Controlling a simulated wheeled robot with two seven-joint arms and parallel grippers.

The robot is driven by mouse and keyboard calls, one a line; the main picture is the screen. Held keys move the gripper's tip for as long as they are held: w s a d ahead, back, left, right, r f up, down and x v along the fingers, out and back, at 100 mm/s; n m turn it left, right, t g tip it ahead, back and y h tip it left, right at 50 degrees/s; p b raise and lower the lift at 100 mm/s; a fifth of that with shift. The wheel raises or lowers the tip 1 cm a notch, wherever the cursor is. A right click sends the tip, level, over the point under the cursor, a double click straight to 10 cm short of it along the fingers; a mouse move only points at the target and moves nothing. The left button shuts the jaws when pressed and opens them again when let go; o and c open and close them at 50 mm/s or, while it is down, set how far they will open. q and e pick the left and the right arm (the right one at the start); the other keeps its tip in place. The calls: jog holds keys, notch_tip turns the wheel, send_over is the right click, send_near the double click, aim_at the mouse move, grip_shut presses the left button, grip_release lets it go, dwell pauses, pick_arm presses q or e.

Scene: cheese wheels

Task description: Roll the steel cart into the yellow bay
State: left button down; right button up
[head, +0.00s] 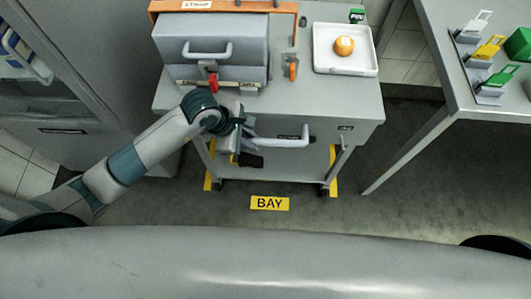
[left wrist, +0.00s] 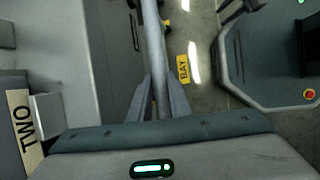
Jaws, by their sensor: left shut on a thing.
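The grey steel cart (head: 365,115) stands in front of me, with a light push handle (head: 285,142) on its near side. My left gripper (head: 250,143) is at the left part of the handle. In the left wrist view its fingers (left wrist: 160,100) are on either side of the bar (left wrist: 153,45), shut on it. Yellow floor strips (head: 334,172) show beside the cart's near legs, left and right; the near casters look to be between them. A yellow BAY label (head: 269,203) lies on the floor just in front. The far part of the bay is hidden under the cart.
The cart carries a grey case (head: 210,45), an orange-edged box and a white tray (head: 325,68) with an orange cheese wheel (head: 344,46). A grey table (head: 440,40) with coloured tags stands at right. A grey cabinet (head: 75,130) is at left. Floor right of the label is clear.

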pick_arm(q)
jog(key=shift+w, duration=0.25)
dwell(0.3)
jog(key=w+b, duration=0.1)
jog(key=w, duration=0.1)
jog(key=shift+w, duration=0.3)
jog(key=shift+r, duration=0.1)
dwell(0.3)
jog(key=c, duration=1)
grip_release()
